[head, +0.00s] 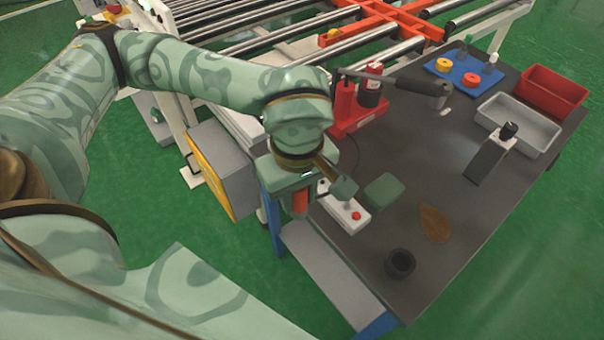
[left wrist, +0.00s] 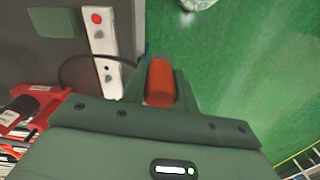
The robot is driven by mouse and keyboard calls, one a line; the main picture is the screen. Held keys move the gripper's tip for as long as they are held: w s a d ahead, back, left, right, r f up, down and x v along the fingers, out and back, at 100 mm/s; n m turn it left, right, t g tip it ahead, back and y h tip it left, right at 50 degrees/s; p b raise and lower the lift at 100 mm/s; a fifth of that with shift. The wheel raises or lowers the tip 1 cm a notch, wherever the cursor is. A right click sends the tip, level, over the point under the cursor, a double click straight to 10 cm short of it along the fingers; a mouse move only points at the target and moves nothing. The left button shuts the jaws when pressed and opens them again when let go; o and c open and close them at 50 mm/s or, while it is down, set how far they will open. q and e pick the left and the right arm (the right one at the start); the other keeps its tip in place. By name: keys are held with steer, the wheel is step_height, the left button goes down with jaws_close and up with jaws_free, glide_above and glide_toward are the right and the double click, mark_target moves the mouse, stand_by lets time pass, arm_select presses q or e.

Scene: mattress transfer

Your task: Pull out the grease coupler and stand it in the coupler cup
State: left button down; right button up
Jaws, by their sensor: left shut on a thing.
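My left gripper (head: 299,203) points down just off the table's left edge. It is shut on an orange-red cylinder, which I take to be the grease coupler (head: 300,201). In the left wrist view the cylinder (left wrist: 160,82) sits between the two green fingers, its lower end hidden by the gripper body. The black coupler cup (head: 400,264) stands upright at the table's near corner, to the right of and nearer than my gripper. Its opening faces up and looks empty. My right gripper is not in view.
A white button box (head: 345,212) and a green block (head: 385,190) lie right of my gripper. A red pump (head: 357,105) with a long lever and thin black hose stands behind. A brown flat piece (head: 434,224) lies near the cup. Grey and red bins (head: 553,88) are far right.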

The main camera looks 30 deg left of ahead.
arm_select(q)
steer(key=shift+r+p, duration=2.4)
steer(key=shift+r, duration=1.35)
steer(key=shift+f, duration=0.1)
